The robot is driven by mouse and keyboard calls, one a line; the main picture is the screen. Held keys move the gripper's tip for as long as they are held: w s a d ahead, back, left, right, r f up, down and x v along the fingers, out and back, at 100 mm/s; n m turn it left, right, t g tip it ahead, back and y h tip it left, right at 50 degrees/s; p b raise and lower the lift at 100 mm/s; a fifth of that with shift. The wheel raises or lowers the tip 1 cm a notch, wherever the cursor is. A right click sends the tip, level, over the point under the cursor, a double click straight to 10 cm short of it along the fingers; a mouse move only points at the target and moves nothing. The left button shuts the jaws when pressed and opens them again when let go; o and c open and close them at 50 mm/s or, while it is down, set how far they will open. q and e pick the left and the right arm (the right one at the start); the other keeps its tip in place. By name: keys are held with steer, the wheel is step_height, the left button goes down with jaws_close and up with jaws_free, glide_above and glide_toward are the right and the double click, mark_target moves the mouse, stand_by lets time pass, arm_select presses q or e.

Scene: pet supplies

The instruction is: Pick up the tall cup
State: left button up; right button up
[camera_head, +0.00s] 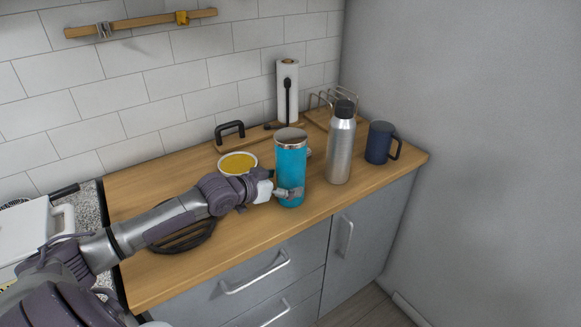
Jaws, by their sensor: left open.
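The tall cup (291,160) is a teal tumbler with a silver rim and lid, upright on the wooden counter. My left gripper (285,193) is at its lower left side, with its fingertips in front of the cup's lower part. The gripper is open. I cannot tell whether the fingers touch the cup. My right gripper is not in view.
A silver bottle (340,150) stands to the cup's right, and a dark blue mug (379,143) farther right. A bowl of yellow food (238,163) is behind my left wrist. A paper towel roll (287,92) stands at the back. The counter's (250,240) front is clear.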

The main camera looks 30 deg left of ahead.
arm_select(q)
steer(key=shift+x, duration=1.45)
steer(key=shift+s, duration=0.1)
steer(key=c, duration=1.2)
steer(key=shift+c, duration=0.4)
steer(key=shift+r, duration=0.15)
